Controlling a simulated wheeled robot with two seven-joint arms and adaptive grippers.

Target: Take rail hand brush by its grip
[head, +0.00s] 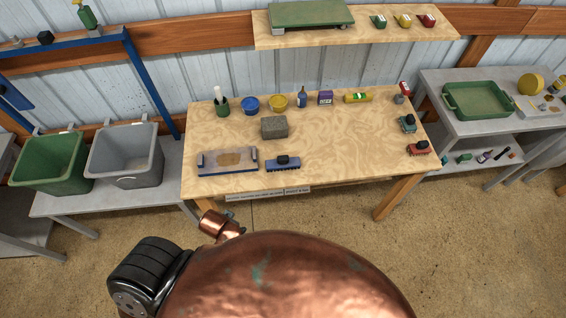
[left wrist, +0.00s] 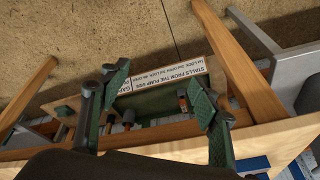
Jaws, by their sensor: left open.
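Brushes show on the wooden table (head: 325,170) in the head view: a blue one with a dark grip (head: 283,164) near the front edge, a teal one (head: 408,124) and a red one (head: 419,148) at the right. I cannot tell which is the rail hand brush. My left gripper (left wrist: 157,82) is open in the left wrist view, its green pads apart below a white label (left wrist: 190,78). Beyond its fingers, a green panel (left wrist: 158,103) and small brown and dark items are partly hidden; I cannot identify them. My right gripper is not in view.
A grey block (head: 274,127) and a board with brown residue (head: 227,160) lie on the table. Pots and bottles line its back. A green bin (head: 50,163) and grey bin (head: 126,155) stand left. A side table with a green tray (head: 478,101) stands right. The front floor is bare.

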